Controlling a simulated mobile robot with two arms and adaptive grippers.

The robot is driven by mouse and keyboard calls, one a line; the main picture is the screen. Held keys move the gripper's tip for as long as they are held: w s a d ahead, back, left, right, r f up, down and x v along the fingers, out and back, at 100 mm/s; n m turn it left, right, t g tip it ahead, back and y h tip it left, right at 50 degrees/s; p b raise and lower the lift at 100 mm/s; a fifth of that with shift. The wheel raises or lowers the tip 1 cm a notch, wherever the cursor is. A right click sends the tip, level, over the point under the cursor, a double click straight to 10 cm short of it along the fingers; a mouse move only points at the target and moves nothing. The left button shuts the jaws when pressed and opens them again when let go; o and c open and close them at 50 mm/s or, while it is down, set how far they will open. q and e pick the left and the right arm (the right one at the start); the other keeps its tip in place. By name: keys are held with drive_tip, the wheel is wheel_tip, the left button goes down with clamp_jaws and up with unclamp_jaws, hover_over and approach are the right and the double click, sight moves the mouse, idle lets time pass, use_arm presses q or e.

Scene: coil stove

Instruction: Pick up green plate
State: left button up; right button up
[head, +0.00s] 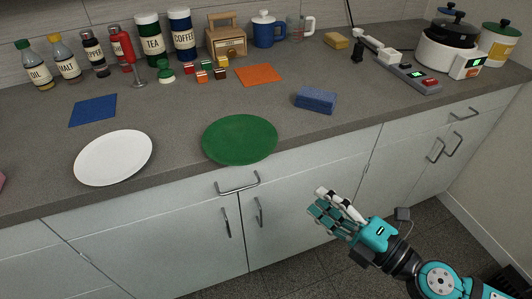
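The green plate (240,139) lies flat on the grey counter near its front edge, left of the picture's middle. Nothing covers it. My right gripper (319,207) is in front of the cabinet doors, below counter height in the picture and to the lower right of the plate. Its fingers are stretched out and look open, with nothing between them. It is apart from the plate. My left gripper is not in view.
On the counter (180,110), a white plate (113,157) lies left of the green one, and a blue sponge (316,99) lies to its right. Bottles, canisters and small blocks stand behind. A drawer handle (238,184) sticks out below the green plate.

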drive_tip(key=p, duration=0.5)
approach(260, 157)
drive_tip(key=p+x, duration=0.3)
drive_tip(key=x, duration=0.7)
drive_tip(key=shift+w+f+p, duration=0.1)
drive_tip(key=shift+p, duration=0.25)
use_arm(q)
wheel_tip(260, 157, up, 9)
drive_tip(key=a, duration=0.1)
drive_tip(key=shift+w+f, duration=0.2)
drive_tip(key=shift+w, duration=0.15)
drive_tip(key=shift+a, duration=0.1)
use_arm(e)
drive_tip(key=shift+c, duration=0.4)
clamp_jaws()
